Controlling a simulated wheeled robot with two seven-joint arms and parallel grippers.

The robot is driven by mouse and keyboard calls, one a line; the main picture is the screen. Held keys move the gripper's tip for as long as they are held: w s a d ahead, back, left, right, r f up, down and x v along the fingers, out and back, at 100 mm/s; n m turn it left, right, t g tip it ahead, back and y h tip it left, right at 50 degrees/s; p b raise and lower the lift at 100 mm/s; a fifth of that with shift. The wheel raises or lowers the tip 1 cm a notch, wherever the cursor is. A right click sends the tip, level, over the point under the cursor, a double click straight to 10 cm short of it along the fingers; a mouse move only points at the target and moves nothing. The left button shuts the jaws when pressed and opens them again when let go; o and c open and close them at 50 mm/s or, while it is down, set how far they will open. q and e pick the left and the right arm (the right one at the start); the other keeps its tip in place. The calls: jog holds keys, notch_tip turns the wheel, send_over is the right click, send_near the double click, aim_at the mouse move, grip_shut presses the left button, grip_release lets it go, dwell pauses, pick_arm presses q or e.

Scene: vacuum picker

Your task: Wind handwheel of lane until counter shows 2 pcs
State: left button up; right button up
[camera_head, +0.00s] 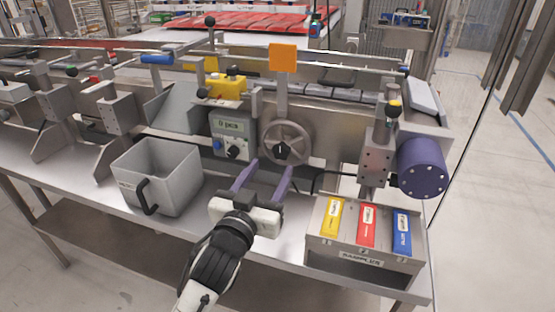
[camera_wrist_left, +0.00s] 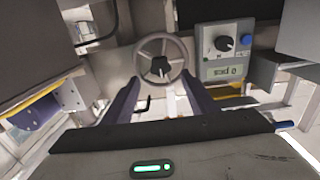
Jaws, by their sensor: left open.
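The handwheel (camera_head: 282,150) is a grey spoked wheel with a black knob on the front of the lane. It also shows in the left wrist view (camera_wrist_left: 160,68). The counter (camera_head: 231,126) is a grey box left of the wheel, and its display appears to read 0 pcs. In the left wrist view the counter (camera_wrist_left: 223,72) shows upside down. My left gripper (camera_head: 266,170) is open and empty, with its purple fingers pointing at the lower part of the wheel. In the left wrist view the fingers (camera_wrist_left: 163,92) stand either side of the knob, seemingly short of it.
A grey bin (camera_head: 165,170) with a black handle stands on the bench at left. A samples box (camera_head: 350,247) with yellow, red and blue packs stands at right. A purple cylinder (camera_head: 421,165) juts out above it. An orange plate (camera_head: 283,57) rises above the wheel.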

aim_at(280, 154)
pick_arm(q)
jog(key=x, duration=0.6)
jog(key=shift+w+f+b, duration=0.1)
jog(key=shift+w+b, duration=0.1)
jog(key=shift+b, duration=0.2)
jog(key=shift+c, duration=0.3)
jog(key=c, duration=1)
